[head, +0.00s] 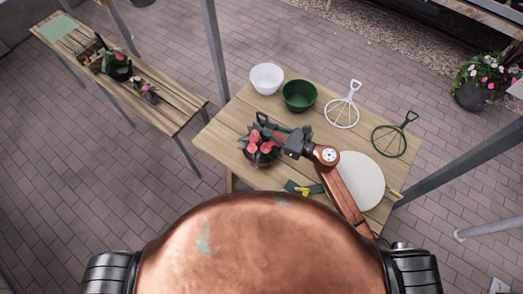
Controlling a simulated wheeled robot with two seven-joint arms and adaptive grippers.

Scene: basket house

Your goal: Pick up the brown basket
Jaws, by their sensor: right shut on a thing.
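The brown basket (262,159) is dark and round and holds pink-red flowers and green leaves. It is at the left middle of the wooden table in the head view. My right gripper (266,129) is over the basket's far side and shut on it, at its upper part. The exact contact is hidden by the gripper and leaves. I cannot tell whether the basket touches the tabletop. My left gripper is out of view.
The wooden table (222,133) also bears a white bowl (266,78), a green bowl (299,96), a white hanger (343,108), a green hanger (392,139) and a round white disc (362,180). Green-and-yellow tools lie near the front edge. Metal posts (215,50) stand around the table.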

